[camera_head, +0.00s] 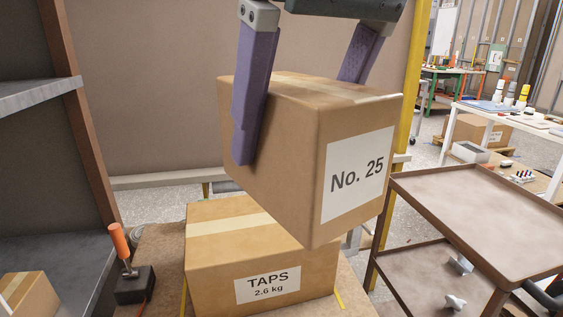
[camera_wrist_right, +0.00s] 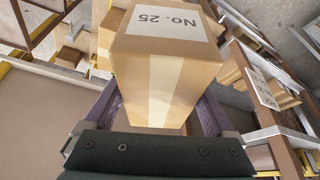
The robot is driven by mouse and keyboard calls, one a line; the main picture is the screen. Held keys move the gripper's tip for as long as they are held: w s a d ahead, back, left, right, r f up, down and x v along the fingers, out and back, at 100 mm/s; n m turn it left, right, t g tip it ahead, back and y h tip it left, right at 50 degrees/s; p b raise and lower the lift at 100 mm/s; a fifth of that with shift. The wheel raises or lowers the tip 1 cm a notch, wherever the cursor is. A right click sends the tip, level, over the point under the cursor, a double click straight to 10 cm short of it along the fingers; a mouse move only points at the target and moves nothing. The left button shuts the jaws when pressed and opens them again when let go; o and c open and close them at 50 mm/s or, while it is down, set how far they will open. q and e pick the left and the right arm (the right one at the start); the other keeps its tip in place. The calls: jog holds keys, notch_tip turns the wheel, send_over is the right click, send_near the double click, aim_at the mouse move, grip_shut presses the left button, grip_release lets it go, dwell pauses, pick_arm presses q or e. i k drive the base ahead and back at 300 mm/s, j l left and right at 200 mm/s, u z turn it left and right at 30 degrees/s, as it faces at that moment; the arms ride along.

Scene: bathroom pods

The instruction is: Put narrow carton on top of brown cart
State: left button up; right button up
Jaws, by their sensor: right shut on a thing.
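A brown carton labelled "No. 25" (camera_head: 280,185) hangs in the middle of the head view and also fills the centre of the right wrist view (camera_wrist_right: 160,75). My right gripper (camera_head: 298,118) has its purple fingers on opposite sides of this carton and is shut on it. The fingers also show in the wrist view (camera_wrist_right: 162,108). The brown cart (camera_head: 480,210) stands at the right, with a bare top tray and a lower shelf. The held carton is left of the cart, apart from its tray. My left gripper is in neither view.
A carton labelled "TAPS 2.6 kg" (camera_head: 215,262) stands below the held carton, partly hidden by it. An orange-handled device (camera_head: 120,245) is to its left. Grey shelving (camera_head: 40,92) bounds the left side. Small fittings (camera_head: 455,302) lie on the cart's lower shelf.

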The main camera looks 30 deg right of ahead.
aim_at(480, 228)
jog(key=l+z, duration=0.15)
jog(key=l, duration=1.1)
jog(key=l+z, duration=0.15)
jog(key=l, duration=1.15)
jog(key=i, duration=0.05)
